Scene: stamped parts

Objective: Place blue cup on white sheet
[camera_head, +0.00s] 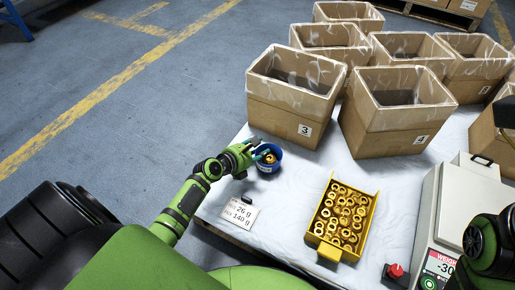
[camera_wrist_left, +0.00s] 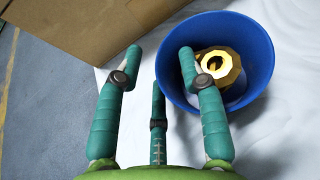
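The blue cup (camera_head: 268,166) stands upright on the white sheet (camera_head: 285,200), near its left edge, with gold rings inside. In the left wrist view the cup (camera_wrist_left: 262,55) shows at upper right with a gold ring (camera_wrist_left: 222,64) in it. My left gripper (camera_head: 256,151) is at the cup's left rim. In the wrist view the gripper (camera_wrist_left: 158,62) has its fingers apart; the right finger reaches over the rim into the cup, the left and middle ones are outside it. A gap shows between fingers and cup wall. My right gripper is not seen; only parts of my right arm show.
A yellow bin (camera_head: 319,238) of gold rings lies right of the cup. Open cardboard boxes (camera_head: 284,112) stand behind it. A label card (camera_head: 240,212) lies in front. A scale (camera_head: 452,215) and red button (camera_head: 396,271) are at right. Sheet between cup and bin is clear.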

